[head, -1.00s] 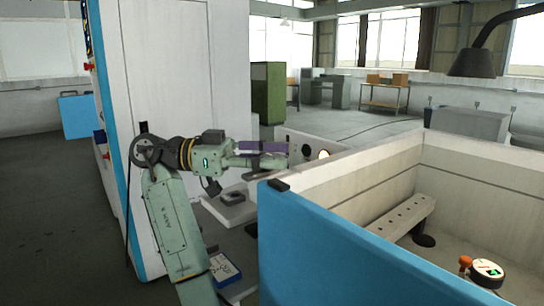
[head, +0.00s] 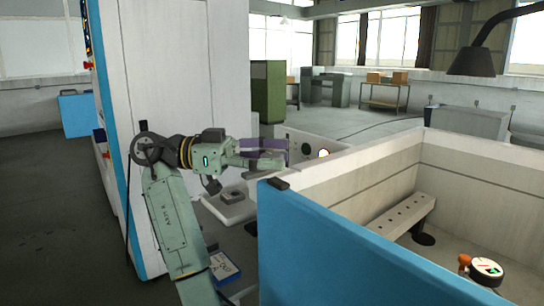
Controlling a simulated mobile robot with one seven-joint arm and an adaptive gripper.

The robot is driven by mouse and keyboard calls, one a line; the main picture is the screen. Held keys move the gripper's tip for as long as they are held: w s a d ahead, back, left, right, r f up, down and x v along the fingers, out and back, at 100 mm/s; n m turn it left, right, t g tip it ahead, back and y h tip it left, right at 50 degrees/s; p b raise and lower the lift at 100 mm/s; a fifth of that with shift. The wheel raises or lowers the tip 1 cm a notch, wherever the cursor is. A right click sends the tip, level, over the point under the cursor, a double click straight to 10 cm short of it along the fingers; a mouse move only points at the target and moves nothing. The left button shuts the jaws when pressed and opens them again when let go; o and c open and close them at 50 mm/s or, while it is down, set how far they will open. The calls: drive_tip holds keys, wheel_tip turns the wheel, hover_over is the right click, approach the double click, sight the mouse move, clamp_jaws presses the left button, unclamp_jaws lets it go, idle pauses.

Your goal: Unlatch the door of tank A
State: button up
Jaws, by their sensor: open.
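A large open tank (head: 385,180) with pale walls and a blue door panel (head: 320,250) fills the right front. I cannot read a letter on it. A small dark block (head: 280,184), possibly a latch part, sits on the top left corner of the blue panel. My gripper (head: 286,154) is open and empty. It points right, above and behind that corner, apart from it. Its fingers are in front of a pale panel (head: 308,146) with dark round fittings and a lit lamp (head: 323,154).
A white cabinet (head: 185,70) with a blue edge stands close behind my arm. Inside the tank are a holed rail (head: 405,219), a round gauge (head: 486,270) and an orange knob (head: 464,260). A black lamp arm (head: 472,58) hangs at the upper right.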

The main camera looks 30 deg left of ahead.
drive_tip(key=v, duration=1.2)
drive_tip(key=shift+a, duration=0.1)
idle(0.6)
